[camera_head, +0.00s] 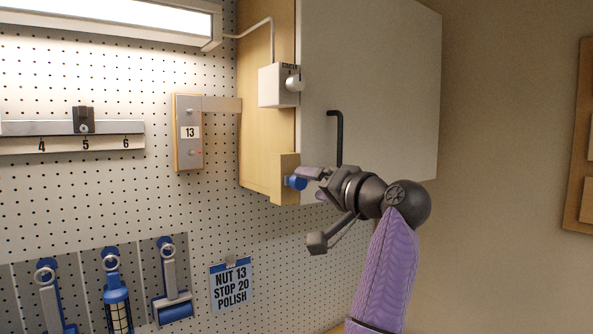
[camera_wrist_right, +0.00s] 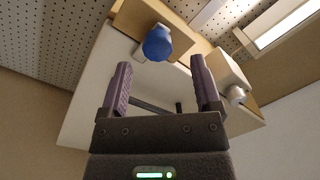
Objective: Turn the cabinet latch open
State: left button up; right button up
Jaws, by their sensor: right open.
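The wall cabinet (camera_head: 370,70) has a pale door and a light wood side. A blue latch knob (camera_head: 296,183) sits at the lower left of the door, by a small wooden block (camera_head: 284,170). My right gripper (camera_head: 309,184) is at the knob's right side, its fingers pointing left toward it. In the right wrist view the blue knob (camera_wrist_right: 157,43) lies ahead of the two purple fingers (camera_wrist_right: 160,80), which are apart with nothing between them. Whether a finger touches the knob cannot be told. My left gripper is not in view.
A black door handle (camera_head: 338,138) hangs just above my right gripper. A white box with a knob (camera_head: 279,85) is on the cabinet side. A box marked 13 (camera_head: 188,131), hanging tools (camera_head: 114,290) and a sign (camera_head: 231,284) are on the pegboard.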

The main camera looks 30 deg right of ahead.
aim_at(302, 182)
jog(key=w+p, duration=0.1)
jog(key=w, duration=0.3)
jog(key=shift+w, duration=0.2)
jog(key=shift+w+a, duration=0.2)
jog(key=shift+w, duration=0.1)
jog(key=shift+d+f, duration=0.1)
jog(key=shift+c, duration=0.8)
grip_shut()
